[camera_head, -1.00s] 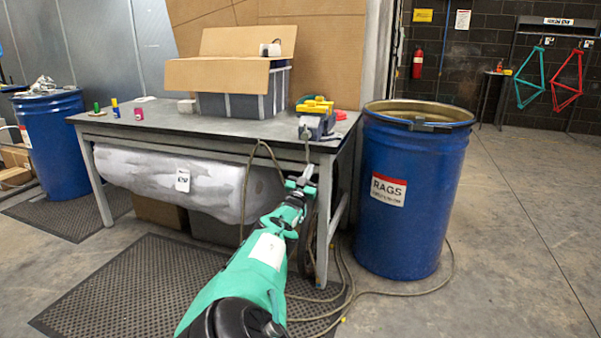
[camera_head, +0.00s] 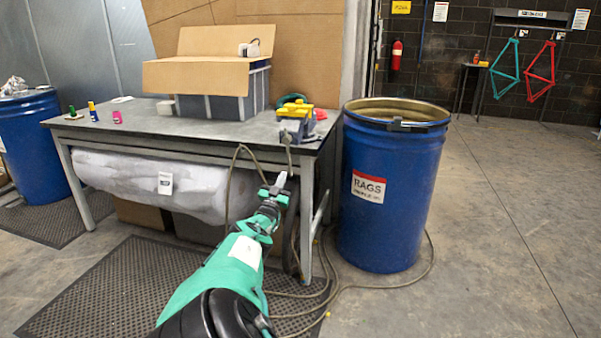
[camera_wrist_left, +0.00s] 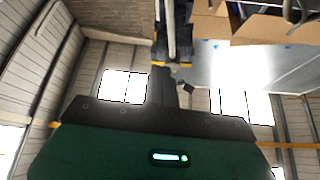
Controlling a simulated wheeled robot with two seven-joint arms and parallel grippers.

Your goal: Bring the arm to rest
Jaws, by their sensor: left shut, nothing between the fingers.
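My left arm, in green and black, reaches up from the bottom of the head view. Its gripper (camera_head: 278,184) is in front of the workbench (camera_head: 190,130), just below the front edge near its right leg. The fingers look closed and hold nothing. In the left wrist view the green gripper body fills the bottom, and the dark fingers (camera_wrist_left: 172,66) point away toward the top. My right gripper does not show in either view.
A blue rags barrel (camera_head: 392,200) stands right of the bench. A hose (camera_head: 330,290) curls over the floor mat (camera_head: 130,290). The bench bears a grey crate (camera_head: 240,106) with a cardboard box and a yellow-topped tool (camera_head: 297,125). Another blue barrel (camera_head: 32,150) is left. Floor at right is clear.

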